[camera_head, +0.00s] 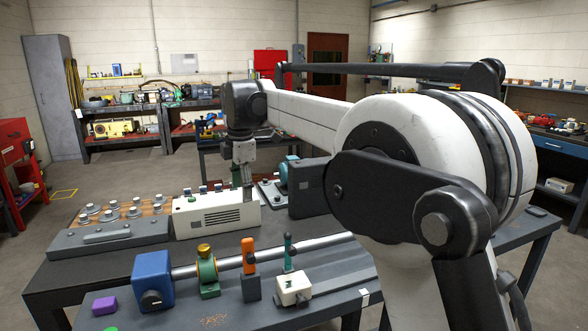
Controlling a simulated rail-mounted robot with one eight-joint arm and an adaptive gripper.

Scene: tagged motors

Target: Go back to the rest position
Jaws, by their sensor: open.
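My arm reaches from the right foreground out over the dark workbench (110,266). My gripper (246,186) hangs from the wrist, pointing down, small in this view. It is open, and I see nothing held in it. It is in front of or just above the cream vented box (212,216); whether it touches the box I cannot tell. Part of the box's right end is hidden behind the gripper. A teal motor (283,178) stands to the right of the gripper, partly hidden by a dark block (308,188).
A blue block (153,278), green ring mount (208,272), orange piece (248,256) and white box (293,289) stand along a shaft in front. A grey fixture with several round knobs (108,214) is at left. Open floor (85,176) lies behind the bench.

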